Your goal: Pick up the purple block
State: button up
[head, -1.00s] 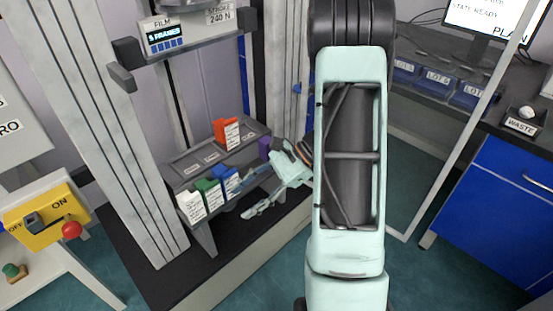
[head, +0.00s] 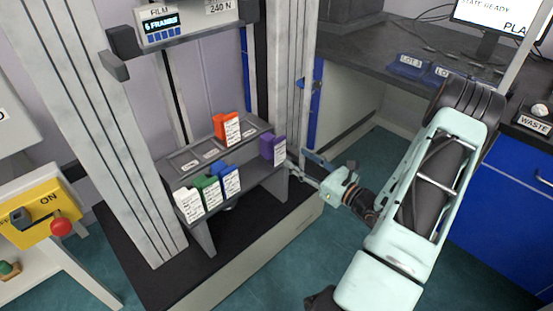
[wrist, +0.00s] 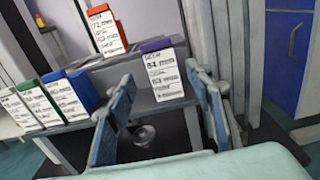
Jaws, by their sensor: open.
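The purple block (head: 272,149) stands upright at the right end of the grey rack, with a white printed label on its front. In the wrist view the purple block (wrist: 160,72) shows its label and a purple top, beyond and between my two fingers. My gripper (head: 304,168) is open and empty, just right of the block and apart from it. In the wrist view my gripper (wrist: 165,98) has its fingers spread, with the block ahead of them.
The rack (head: 187,163) also bears an orange-red block (head: 227,127) at the back and white (head: 188,204), green (head: 208,192) and blue (head: 227,180) blocks at the front left. A grey upright column (head: 290,80) stands behind the purple block. Floor is free to the right.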

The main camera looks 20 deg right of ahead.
aim_at(280, 145)
jog(key=x, duration=0.2)
jog(key=b+x, duration=0.1)
jog(key=x, duration=0.1)
jog(key=b+x, duration=0.1)
jog(key=x, duration=0.1)
jog(key=shift+w+r, duration=0.35)
jog(key=shift+w, duration=0.05)
grip_shut()
